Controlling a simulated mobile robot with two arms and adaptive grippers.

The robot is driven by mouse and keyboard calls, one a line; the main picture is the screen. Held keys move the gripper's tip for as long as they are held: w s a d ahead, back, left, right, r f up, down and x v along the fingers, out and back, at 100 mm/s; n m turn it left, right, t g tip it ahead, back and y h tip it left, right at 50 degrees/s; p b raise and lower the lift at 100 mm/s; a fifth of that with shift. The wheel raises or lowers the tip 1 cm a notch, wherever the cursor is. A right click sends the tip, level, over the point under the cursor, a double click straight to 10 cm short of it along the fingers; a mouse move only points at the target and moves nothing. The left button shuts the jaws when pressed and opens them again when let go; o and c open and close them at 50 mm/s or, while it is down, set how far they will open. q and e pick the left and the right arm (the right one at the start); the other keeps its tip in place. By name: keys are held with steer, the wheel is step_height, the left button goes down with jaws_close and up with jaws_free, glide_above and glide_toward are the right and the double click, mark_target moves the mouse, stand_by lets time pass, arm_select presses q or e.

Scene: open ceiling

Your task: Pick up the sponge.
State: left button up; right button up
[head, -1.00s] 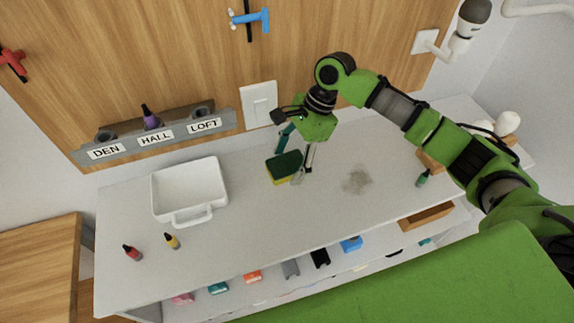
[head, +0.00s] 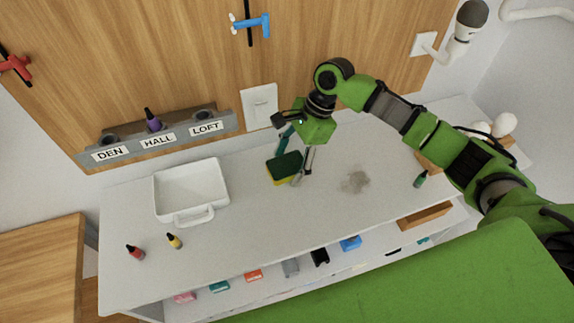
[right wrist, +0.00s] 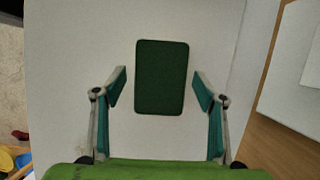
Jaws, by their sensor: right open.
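The sponge (head: 284,168) has a dark green top and a yellow body. It rests on the white counter, right of the tray. In the right wrist view the sponge (right wrist: 162,77) lies centred between the two fingers, with a gap on each side. My right gripper (head: 296,158) is open around the sponge and does not visibly touch it; its fingers also show in the right wrist view (right wrist: 160,88). My left gripper is not in view.
A white tray (head: 163,196) with a handle stands to the left on the counter (head: 250,228). A red bottle (head: 135,252) and a yellow bottle (head: 174,241) stand in front of it. A grey smudge (head: 355,181) and a green bottle (head: 420,179) are to the right.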

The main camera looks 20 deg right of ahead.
mark_target(282, 168)
stand_by(0.3)
steer(key=c, duration=0.8)
steer(key=shift+b, duration=0.75)
steer(key=r, duration=0.1)
steer(key=r+b, duration=0.1)
steer(key=r, duration=0.2)
steer(key=shift+s+a+r, duration=0.2)
steer(key=shift+s, duration=0.1)
steer(key=s+a+r, duration=0.1)
steer(key=s+r, duration=0.2)
steer(key=s, duration=0.1)
steer(key=s+a+r+b, duration=0.1)
steer(key=s+a+r, duration=0.1)
steer(key=s+r, duration=0.1)
steer(key=s+a+r, duration=0.1)
steer(key=s+r, duration=0.2)
steer(key=s, duration=0.2)
steer(key=shift+s+a+b, duration=0.15)
steer(key=shift+s+b, duration=0.15)
steer(key=shift+s, duration=0.05)
steer(key=shift+c, duration=0.2)
